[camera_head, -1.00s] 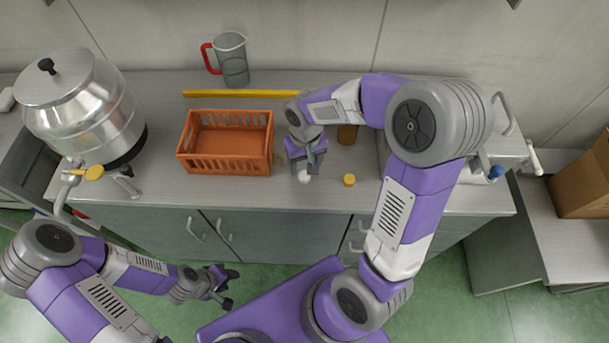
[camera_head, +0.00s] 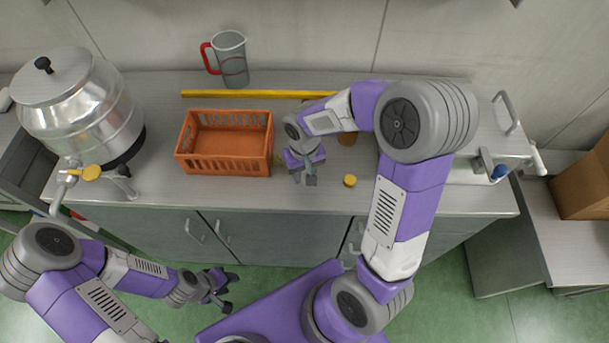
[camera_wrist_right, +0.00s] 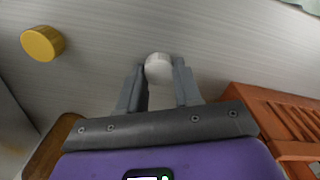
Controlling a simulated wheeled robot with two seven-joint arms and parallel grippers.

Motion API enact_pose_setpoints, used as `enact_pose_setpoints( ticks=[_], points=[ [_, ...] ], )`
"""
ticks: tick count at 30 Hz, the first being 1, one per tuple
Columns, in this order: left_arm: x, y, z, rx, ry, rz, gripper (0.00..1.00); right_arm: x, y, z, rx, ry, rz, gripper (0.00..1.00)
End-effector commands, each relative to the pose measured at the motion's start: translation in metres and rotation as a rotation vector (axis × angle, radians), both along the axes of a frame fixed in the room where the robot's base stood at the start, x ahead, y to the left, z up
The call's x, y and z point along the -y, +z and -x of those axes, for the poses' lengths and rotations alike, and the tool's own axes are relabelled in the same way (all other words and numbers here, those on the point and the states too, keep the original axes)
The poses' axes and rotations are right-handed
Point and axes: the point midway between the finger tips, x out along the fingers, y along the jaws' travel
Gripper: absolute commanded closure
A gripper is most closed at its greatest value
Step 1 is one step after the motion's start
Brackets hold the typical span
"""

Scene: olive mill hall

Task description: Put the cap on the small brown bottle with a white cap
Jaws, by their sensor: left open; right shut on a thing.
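The white cap (camera_wrist_right: 158,68) sits between the fingertips of my right gripper (camera_wrist_right: 158,80) in the right wrist view. That gripper (camera_head: 305,180) is shut on it, low over the counter between the orange crate and a yellow cap. In the head view the gripper hides the white cap. A brown thing (camera_head: 347,138), perhaps a bottle, stands behind and right of the gripper, mostly hidden by my right arm. A brown shape (camera_wrist_right: 45,152) also shows at the lower left of the wrist view. My left gripper (camera_head: 228,290) is open and empty, in front of the counter.
The orange crate (camera_head: 225,167) stands left of my right gripper. The yellow cap (camera_head: 349,181) lies to its right, near the counter's front edge. A steel vessel (camera_head: 85,110) is at the left. A jug (camera_head: 232,60) and a yellow strip (camera_head: 240,94) are at the back.

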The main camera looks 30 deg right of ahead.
Motion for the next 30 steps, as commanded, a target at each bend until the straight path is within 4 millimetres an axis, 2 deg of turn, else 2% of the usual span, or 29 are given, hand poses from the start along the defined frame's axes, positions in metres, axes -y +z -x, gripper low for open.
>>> enact_pose_setpoints(
  ticks=[8, 11, 24, 30],
  points=[
    [0.000, 0.000, 0.000, 0.000, 0.000, 0.000, 0.57, 0.000, 0.000, 0.000, 0.000, 0.000, 0.000, 0.95],
    [0.000, 0.002, 0.000, 0.000, 0.000, 0.000, 0.57, 0.000, 0.006, 0.000, 0.002, 0.000, 0.000, 0.95],
    [0.000, 0.026, 0.000, 0.000, 0.000, 0.000, 0.57, 0.000, 0.087, -0.001, 0.004, 0.000, 0.000, 0.95],
    [0.000, 0.029, 0.000, 0.000, 0.000, 0.000, 0.57, 0.000, 0.100, 0.000, 0.001, 0.001, 0.000, 0.95]
  ],
)
